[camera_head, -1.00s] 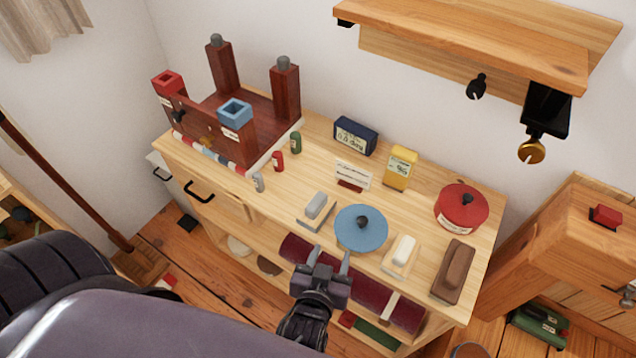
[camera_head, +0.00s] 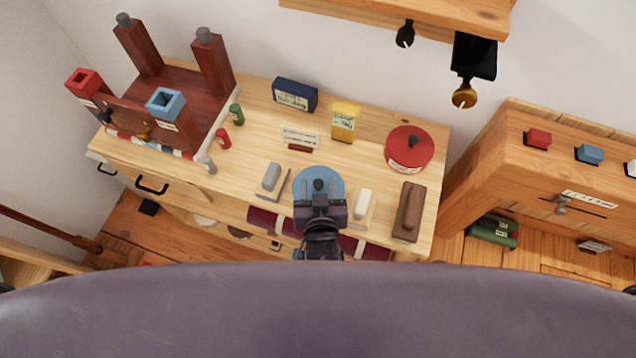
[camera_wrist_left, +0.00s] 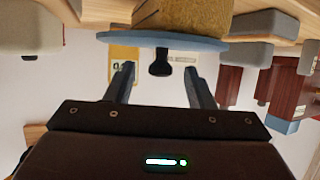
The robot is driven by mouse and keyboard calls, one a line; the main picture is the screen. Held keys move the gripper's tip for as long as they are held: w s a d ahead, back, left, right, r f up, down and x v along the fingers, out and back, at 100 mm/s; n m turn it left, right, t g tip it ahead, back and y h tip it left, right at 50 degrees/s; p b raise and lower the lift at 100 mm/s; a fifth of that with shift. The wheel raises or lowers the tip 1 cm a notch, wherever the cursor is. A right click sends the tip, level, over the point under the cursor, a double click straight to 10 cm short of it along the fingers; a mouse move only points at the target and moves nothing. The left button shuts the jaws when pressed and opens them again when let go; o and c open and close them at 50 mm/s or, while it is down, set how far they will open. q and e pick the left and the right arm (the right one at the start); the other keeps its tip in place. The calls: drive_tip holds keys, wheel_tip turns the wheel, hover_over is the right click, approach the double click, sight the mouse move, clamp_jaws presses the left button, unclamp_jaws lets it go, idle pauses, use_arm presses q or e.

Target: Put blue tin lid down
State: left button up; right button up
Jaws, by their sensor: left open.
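The blue tin lid (camera_head: 306,178), a round disc with a dark knob (camera_head: 319,185), is near the front middle of the wooden dresser top. In the left wrist view, which is upside down, the lid (camera_wrist_left: 140,41) is seen edge-on against a tan, rough-sided round body (camera_wrist_left: 185,16). Its black knob (camera_wrist_left: 160,64) points toward my gripper. My left gripper (camera_head: 319,188) is open, its fingers on either side of the knob near the fingertips; contact cannot be told. Part of the lid is hidden behind the gripper. My right gripper is not in view.
On the dresser (camera_head: 255,123), a grey block (camera_head: 271,177) stands left of the lid and a white block (camera_head: 362,203) right. A brown block (camera_head: 409,207), red lidded tin (camera_head: 409,148), yellow box (camera_head: 344,121) and navy box (camera_head: 295,94) stand around. A shelf (camera_head: 430,12) overhangs behind.

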use_arm(q)
drive_tip(key=shift+w+f, duration=0.1)
drive_tip(key=shift+w, duration=0.1)
clamp_jaws()
idle(0.3)
